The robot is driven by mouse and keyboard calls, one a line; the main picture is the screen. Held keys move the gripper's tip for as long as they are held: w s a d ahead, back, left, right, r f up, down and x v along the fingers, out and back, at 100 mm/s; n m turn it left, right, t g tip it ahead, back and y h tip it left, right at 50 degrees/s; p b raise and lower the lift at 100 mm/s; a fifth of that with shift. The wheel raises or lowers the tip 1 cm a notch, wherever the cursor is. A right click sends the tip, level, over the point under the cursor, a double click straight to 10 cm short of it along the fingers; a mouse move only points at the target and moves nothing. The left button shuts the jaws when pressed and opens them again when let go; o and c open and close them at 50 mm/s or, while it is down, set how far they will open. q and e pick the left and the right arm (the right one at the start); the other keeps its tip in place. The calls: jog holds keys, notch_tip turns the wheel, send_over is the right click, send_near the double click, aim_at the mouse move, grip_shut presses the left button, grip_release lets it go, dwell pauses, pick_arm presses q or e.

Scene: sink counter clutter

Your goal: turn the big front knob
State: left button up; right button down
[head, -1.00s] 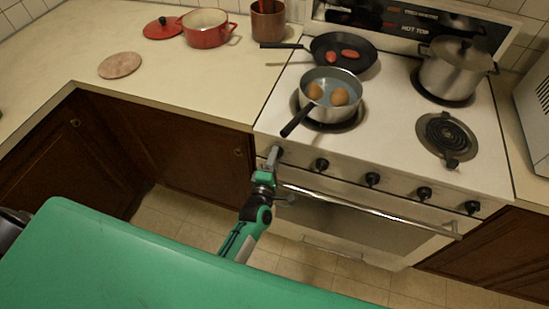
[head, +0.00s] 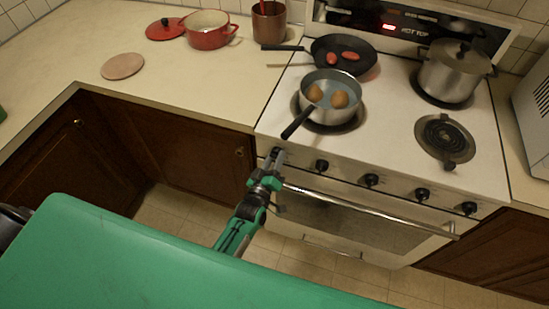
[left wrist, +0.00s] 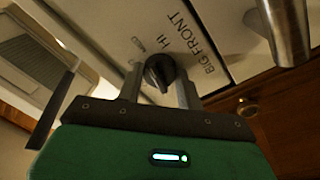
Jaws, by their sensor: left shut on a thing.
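The big front knob (left wrist: 158,70) is black and shows in the left wrist view between my two fingers, beside the printed words HI and BIG FRONT. My left gripper (head: 275,157) is shut on it at the left end of the stove's front panel. In the head view the gripper mostly hides this knob. The saucepan (head: 330,97) with two brown round items stands on the front left burner, its handle pointing toward the front edge. A red light (head: 389,27) is lit on the stove's back panel. My right gripper is not in view.
More knobs (head: 371,181) line the panel to the right, above the oven handle (head: 370,212). A skillet (head: 342,57) and a lidded pot (head: 450,72) stand at the back.

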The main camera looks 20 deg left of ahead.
pick_arm(q)
jog(key=m+h+p, duration=0.1)
jog(key=m, duration=0.5)
jog(key=shift+m, duration=0.3)
dwell(0.4)
jog(key=o, duration=1)
jog(key=shift+s+a+f+b, duration=0.2)
jog(key=shift+s+b, duration=0.25)
jog(key=shift+s, duration=1.85)
jog(key=shift+s+a+f+b, duration=0.1)
jog(key=shift+s+a+b, duration=0.3)
jog(key=shift+s, duration=1.9)
jog(key=shift+s+a+f+b, duration=0.15)
jog(key=shift+s+b, duration=0.4)
jog(key=shift+s, duration=1.75)
